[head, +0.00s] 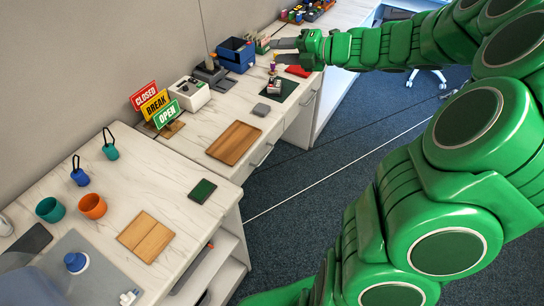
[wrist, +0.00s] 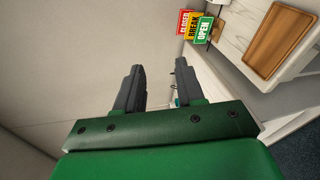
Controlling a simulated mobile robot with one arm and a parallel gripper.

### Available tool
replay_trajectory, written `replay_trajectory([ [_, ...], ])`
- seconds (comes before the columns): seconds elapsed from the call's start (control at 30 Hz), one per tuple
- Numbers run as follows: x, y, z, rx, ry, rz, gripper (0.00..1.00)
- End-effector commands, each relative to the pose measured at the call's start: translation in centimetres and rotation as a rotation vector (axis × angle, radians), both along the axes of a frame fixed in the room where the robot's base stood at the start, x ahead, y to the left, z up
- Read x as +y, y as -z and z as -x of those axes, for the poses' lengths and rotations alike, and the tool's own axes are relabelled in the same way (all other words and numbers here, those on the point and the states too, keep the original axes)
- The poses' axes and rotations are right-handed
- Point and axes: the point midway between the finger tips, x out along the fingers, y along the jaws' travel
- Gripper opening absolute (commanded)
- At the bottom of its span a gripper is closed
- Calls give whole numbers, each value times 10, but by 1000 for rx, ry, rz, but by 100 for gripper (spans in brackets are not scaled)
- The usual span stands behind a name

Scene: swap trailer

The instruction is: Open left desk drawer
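The white marble-topped desk (head: 222,117) runs along the wall in the head view. Its front edge has a drawer front with a small dark handle (head: 262,156) below the wooden tray. A second handle (head: 308,98) shows farther back on the right. Both drawers look shut. My gripper (head: 277,50) is above the far part of the desk, well away from the left handle. In the wrist view my gripper (wrist: 158,88) is open, its dark fingers apart with nothing between them. The desk front shows only partly there.
On the desk stand a wooden tray (head: 234,143), a card machine (head: 188,93), a blue box (head: 236,54) and the CLOSED/BREAK/OPEN signs (head: 155,105). Open shelves (head: 207,262) are under the near counter. The blue carpet (head: 300,190) in front is clear, though my arm covers much of the right side.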

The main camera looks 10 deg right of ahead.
Motion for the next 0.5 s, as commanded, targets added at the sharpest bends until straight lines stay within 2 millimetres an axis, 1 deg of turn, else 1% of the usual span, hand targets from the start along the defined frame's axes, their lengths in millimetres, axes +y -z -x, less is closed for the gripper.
replay_trajectory([
  [0.03, -8, 2, -4, 23, 27, -30, 38],
  [0.3, -46, 13, -23, 145, 168, -194, 38],
  [0.5, -44, 40, -23, 145, 165, -191, 38],
])
